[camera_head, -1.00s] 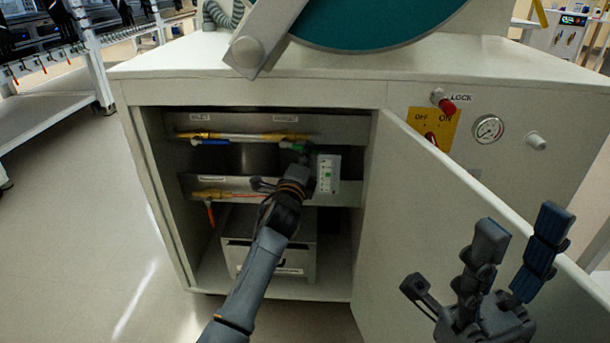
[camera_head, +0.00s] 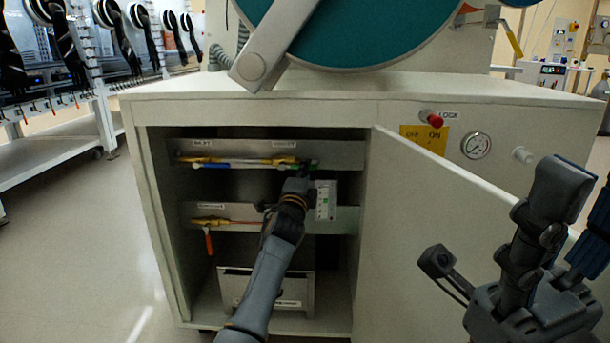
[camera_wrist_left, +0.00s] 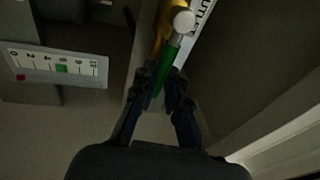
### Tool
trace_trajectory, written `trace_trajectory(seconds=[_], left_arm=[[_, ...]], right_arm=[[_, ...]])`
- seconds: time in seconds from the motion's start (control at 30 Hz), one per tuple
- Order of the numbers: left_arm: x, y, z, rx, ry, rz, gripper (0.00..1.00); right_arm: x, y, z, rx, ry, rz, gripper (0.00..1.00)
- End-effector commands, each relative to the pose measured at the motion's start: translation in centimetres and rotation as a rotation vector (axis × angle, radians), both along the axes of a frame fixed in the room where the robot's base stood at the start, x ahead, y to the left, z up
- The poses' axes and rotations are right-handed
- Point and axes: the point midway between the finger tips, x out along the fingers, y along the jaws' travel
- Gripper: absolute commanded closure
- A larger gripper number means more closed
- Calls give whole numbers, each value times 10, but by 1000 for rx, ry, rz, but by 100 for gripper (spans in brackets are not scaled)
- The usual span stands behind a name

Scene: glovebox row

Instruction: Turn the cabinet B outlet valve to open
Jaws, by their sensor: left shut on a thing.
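The outlet valve has a green handle (camera_head: 311,164) at the right end of the upper brass-and-yellow pipe (camera_head: 283,160) inside the open cabinet. My left gripper (camera_head: 303,174) reaches in from below and is shut on this handle. In the left wrist view the green handle (camera_wrist_left: 171,60) lies between the fingertips (camera_wrist_left: 166,86), below a round pale knob (camera_wrist_left: 183,20) on the yellow valve body (camera_wrist_left: 163,27). The handle runs roughly parallel to the outlet label (camera_wrist_left: 200,25) beside it. My right gripper (camera_head: 520,240) is open and empty, outside the cabinet door.
The open cabinet door (camera_head: 450,220) stands right of my left arm. A white indicator box (camera_head: 326,201) sits close to the right of my left gripper.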

Motion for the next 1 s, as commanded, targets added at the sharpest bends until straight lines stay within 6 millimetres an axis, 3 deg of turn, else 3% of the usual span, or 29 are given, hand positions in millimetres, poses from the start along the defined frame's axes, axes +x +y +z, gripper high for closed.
trace_trajectory(seconds=[0.17,0.2,0.3,0.73,1.0], left_arm=[[0,0,0,-6,1,-1,100],[0,0,0,-6,1,-1,83],[0,0,0,-5,1,-1,64],[-5,3,-2,-1,0,4,64],[-38,7,-8,1,-2,2,64]], right_arm=[[0,0,0,0,0,0,50],[0,0,0,0,0,0,50],[0,0,0,0,0,0,50],[0,0,0,1,0,0,50],[0,0,0,1,0,0,50]])
